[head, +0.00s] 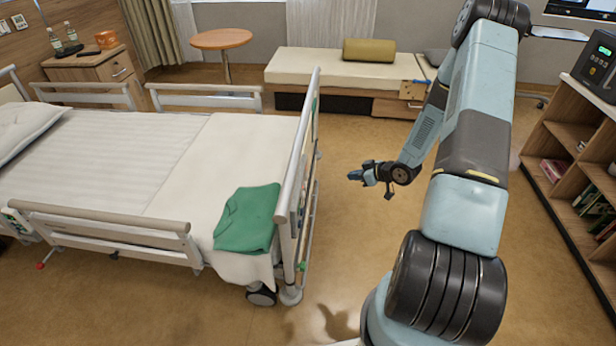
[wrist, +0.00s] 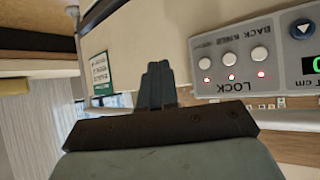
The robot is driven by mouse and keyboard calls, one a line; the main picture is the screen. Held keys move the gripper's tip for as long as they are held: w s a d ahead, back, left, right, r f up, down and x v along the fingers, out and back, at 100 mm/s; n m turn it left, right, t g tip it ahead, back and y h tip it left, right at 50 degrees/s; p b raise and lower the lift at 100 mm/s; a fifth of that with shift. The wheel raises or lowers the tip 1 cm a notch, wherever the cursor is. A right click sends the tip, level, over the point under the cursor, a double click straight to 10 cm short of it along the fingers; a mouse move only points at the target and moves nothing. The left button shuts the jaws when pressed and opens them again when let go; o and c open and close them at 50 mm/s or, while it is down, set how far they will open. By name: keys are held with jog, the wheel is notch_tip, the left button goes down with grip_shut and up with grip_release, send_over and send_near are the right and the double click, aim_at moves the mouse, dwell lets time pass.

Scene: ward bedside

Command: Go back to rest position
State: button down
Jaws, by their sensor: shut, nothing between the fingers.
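My gripper (head: 355,176) is in the head view, to the right of the bed's foot end and above the open floor. It points left towards the footboard (head: 308,130) and looks apart from it. Its fingers are together with nothing between them. In the wrist view my gripper (wrist: 158,70) shows its fingers closed in the middle. My arm reaches in from the right side of the head view.
A bed (head: 170,150) with side rails fills the left, with a green cloth (head: 248,218) over its foot corner. A bench (head: 340,68) with a bolster stands behind. A shelf unit (head: 565,140) stands at the right. The floor (head: 360,120) between bed and shelf is mostly clear.

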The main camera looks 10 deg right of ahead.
jog(key=shift+d, duration=0.2)
dwell(0.3)
jog(key=s+d+r+m+h, duration=0.15)
jog(key=r+h, duration=0.25)
jog(key=r, duration=1.2)
jog(key=s+d+r+m+h, duration=0.15)
jog(key=r+h, duration=0.35)
jog(key=r, duration=1.1)
jog(key=s+a+r+m+g, duration=0.25)
jog(key=s+a+r, duration=0.25)
jog(key=s+r, duration=0.7)
jog(key=s+a+r+m+y, duration=0.1)
jog(key=s+a+r, duration=0.1)
jog(key=s, duration=0.7)
jog(key=s+a+r+m+y, duration=0.1)
jog(key=s+a+r+m, duration=0.1)
jog(key=s+a, duration=0.3)
jog(key=s, duration=0.4)
jog(key=shift+s+a+r, duration=0.2)
jog(key=shift+a+r, duration=0.05)
jog(key=shift+r, duration=0.1)
